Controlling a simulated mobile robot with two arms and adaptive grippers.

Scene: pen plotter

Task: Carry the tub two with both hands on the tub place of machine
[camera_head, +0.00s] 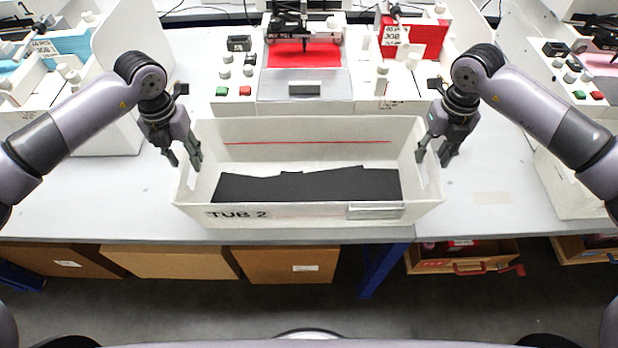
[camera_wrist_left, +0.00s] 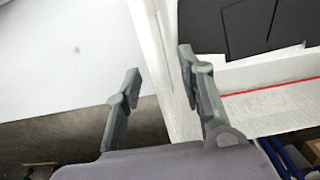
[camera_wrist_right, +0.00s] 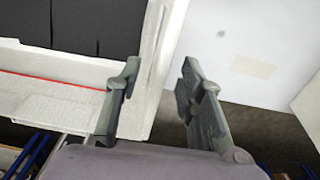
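Tub two (camera_head: 225,214) is a long white open box with the label "TUB 2" on its front wall, a red line inside and dark pieces lying in it. It stands on the table in front of a white machine (camera_head: 305,107). My left gripper (camera_head: 182,162) is open at the tub's left end wall; in the left wrist view (camera_wrist_left: 160,65) one finger is inside the wall and one outside. My right gripper (camera_head: 433,158) is open at the right end wall, which likewise lies between its fingers in the right wrist view (camera_wrist_right: 158,72). I cannot tell which spot is the tub place.
The machine has a red sheet (camera_head: 292,53), a grey front panel (camera_head: 305,84) and buttons. Other machines stand at the far left and right. The grey-white table (camera_head: 90,205) is clear beside the tub. Cardboard boxes (camera_head: 285,263) and a red-handled crate lie below the table.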

